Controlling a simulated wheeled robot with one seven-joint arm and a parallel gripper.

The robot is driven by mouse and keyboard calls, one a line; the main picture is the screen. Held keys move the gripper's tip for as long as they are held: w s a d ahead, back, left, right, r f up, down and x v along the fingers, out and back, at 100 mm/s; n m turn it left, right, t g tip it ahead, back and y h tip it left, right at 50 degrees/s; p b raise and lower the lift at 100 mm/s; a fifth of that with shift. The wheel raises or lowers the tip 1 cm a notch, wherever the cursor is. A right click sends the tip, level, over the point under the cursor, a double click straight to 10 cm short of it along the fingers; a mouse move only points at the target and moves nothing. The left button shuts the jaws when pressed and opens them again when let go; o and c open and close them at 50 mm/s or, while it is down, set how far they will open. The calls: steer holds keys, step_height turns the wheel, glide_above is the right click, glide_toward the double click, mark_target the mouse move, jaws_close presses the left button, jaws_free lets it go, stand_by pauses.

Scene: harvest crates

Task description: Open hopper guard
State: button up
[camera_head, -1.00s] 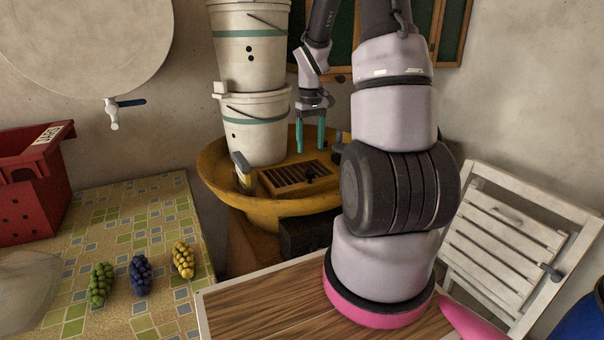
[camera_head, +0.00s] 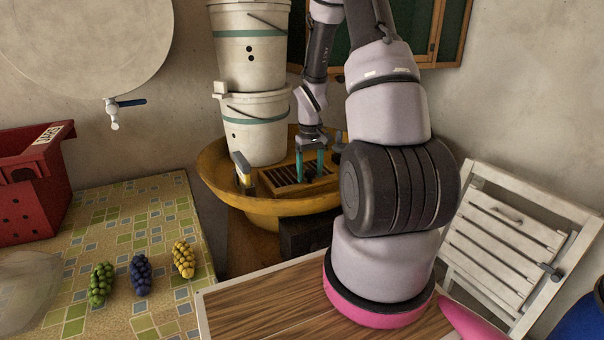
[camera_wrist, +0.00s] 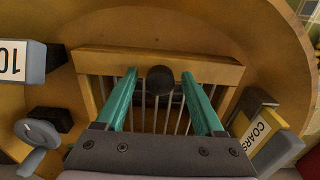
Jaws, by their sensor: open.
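The hopper guard (camera_head: 272,178) is a wooden frame with metal bars, lying over the opening of a round yellow hopper (camera_head: 222,187). In the wrist view the guard (camera_wrist: 205,68) lies flat below me, and a dark round knob (camera_wrist: 160,80) stands near its far edge. My gripper (camera_head: 310,172) is open, its two teal fingers pointing down over the guard. In the wrist view my gripper (camera_wrist: 163,85) has one finger on each side of the knob, with gaps between. I cannot tell whether the fingers touch the guard.
Stacked white buckets (camera_head: 256,128) stand on the hopper's left side. A yellow-and-grey block marked "COARS" (camera_wrist: 258,125) and a grey lever (camera_wrist: 40,138) flank the guard. A tiled table (camera_head: 150,215) holds several grape bunches. A white folding chair (camera_head: 510,235) stands right.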

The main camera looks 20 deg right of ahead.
steer(key=shift+c, duration=0.3)
jaws_close()
steer(key=shift+w+r, duration=0.35)
steer(key=shift+r, duration=0.35)
steer(key=shift+w+r, duration=0.3)
steer(key=shift+r, duration=0.4)
steer(key=shift+w+r, duration=0.35)
steer(key=shift+r, duration=0.35)
steer(key=shift+w+a+r, duration=0.1)
steer(key=shift+w+r, duration=1.3)
steer(key=shift+r, duration=0.3)
